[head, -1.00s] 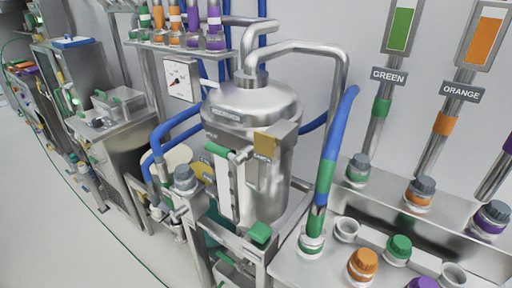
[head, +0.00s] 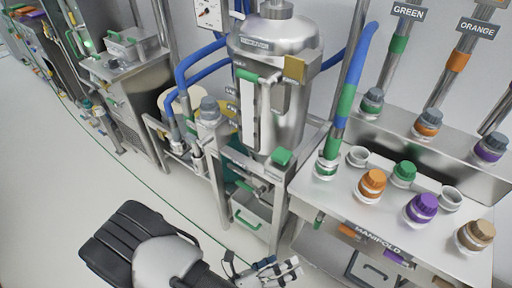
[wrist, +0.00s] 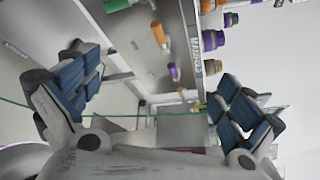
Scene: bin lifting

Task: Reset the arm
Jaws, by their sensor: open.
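My arm enters at the bottom of the head view, with a black padded link and a pale grey joint. My gripper (head: 277,272) shows small at the bottom edge, low in front of the steel stand. In the wrist view my gripper (wrist: 158,98) has its two blue-padded fingers spread wide apart, with nothing held between them. Part of the arm is cut off by the bottom edge of the head view.
A steel tank (head: 272,85) stands on a frame behind my gripper. The manifold bench (head: 335,205) with several coloured caps is to the right; its underside and caps also show in the wrist view. A thin green line (head: 150,195) crosses the open floor at left.

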